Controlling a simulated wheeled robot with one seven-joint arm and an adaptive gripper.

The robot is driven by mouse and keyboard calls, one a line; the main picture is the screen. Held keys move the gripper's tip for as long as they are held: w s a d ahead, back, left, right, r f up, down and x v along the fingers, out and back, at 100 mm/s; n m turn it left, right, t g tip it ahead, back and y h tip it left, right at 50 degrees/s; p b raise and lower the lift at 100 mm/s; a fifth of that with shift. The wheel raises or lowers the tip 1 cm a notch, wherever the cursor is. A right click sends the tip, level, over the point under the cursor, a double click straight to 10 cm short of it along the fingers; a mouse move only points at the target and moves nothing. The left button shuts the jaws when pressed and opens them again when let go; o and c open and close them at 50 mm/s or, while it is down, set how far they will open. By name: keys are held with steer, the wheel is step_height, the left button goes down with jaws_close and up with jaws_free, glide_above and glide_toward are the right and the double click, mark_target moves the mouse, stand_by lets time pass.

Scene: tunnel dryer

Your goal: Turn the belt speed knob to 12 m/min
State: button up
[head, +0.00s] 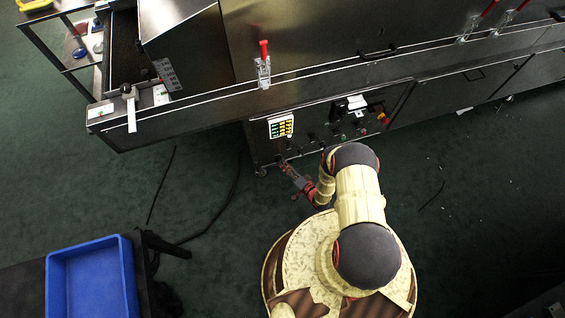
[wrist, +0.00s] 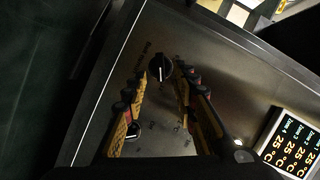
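In the wrist view a black round knob (wrist: 160,67) with a white pointer line sits on the grey metal control panel (wrist: 215,75). Small marks lie around it, too small to read, so I cannot tell its setting or confirm its label. My gripper (wrist: 161,76) is open, with one finger on each side of the knob in the picture. I cannot tell whether the fingertips touch it or are still short of it. In the head view my gripper (head: 281,163) is at the lower left of the machine's front panel; the knob is hidden or too small there.
A lit temperature display (wrist: 292,142) is at the lower right of the wrist view; it also shows in the head view (head: 280,126). A blue bin (head: 92,280) is at lower left. Cables cross the floor.

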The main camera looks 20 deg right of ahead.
steer(key=v, duration=0.8)
steer(key=shift+s, duration=0.15)
